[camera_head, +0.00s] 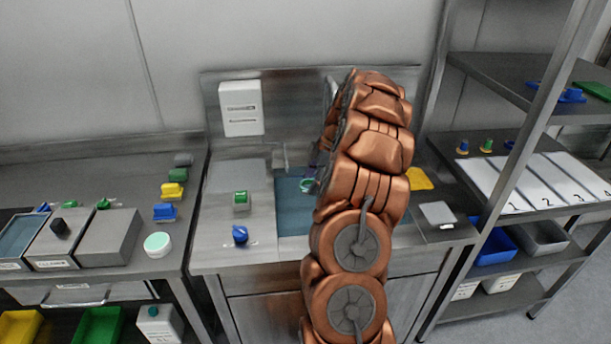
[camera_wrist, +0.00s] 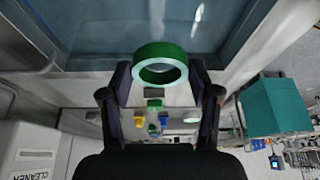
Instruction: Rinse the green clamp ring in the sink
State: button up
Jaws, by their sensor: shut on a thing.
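The green clamp ring (camera_wrist: 160,52) is held between the two dark fingertips of my gripper (camera_wrist: 161,78) in the wrist view, its opening facing the camera. In the head view the ring (camera_head: 307,185) shows as a small green loop over the blue-tinted sink basin (camera_head: 291,216), at the left edge of my copper arm. My arm hides most of the gripper and the right part of the sink there. The sink's blue surface (camera_wrist: 205,20) fills the top of the wrist view. I cannot tell whether the ring touches water.
A green-topped block (camera_head: 241,200) and a blue part (camera_head: 240,235) lie on the counter left of the sink. A yellow cloth-like sheet (camera_head: 420,179) and a pale plate (camera_head: 437,214) lie to the right. A white box (camera_head: 241,108) hangs on the back panel.

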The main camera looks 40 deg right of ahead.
notch_tip(320, 180, down, 14)
jog(key=b, duration=0.5)
jog(key=shift+s+d+r+b, duration=0.1)
jog(key=shift+s+d+b, duration=0.05)
jog(key=shift+b, duration=0.25)
dwell(0.5)
jog(key=shift+s+b, duration=0.15)
jog(key=shift+b, duration=0.15)
dwell(0.4)
jog(key=shift+s+a+b, duration=0.35)
jog(key=shift+b, duration=0.15)
jog(key=shift+w, duration=0.1)
jog(key=shift+w+d+b, duration=0.5)
jog(key=shift+w+d, duration=0.15)
jog(key=shift+w, duration=0.15)
jog(key=shift+d, duration=0.1)
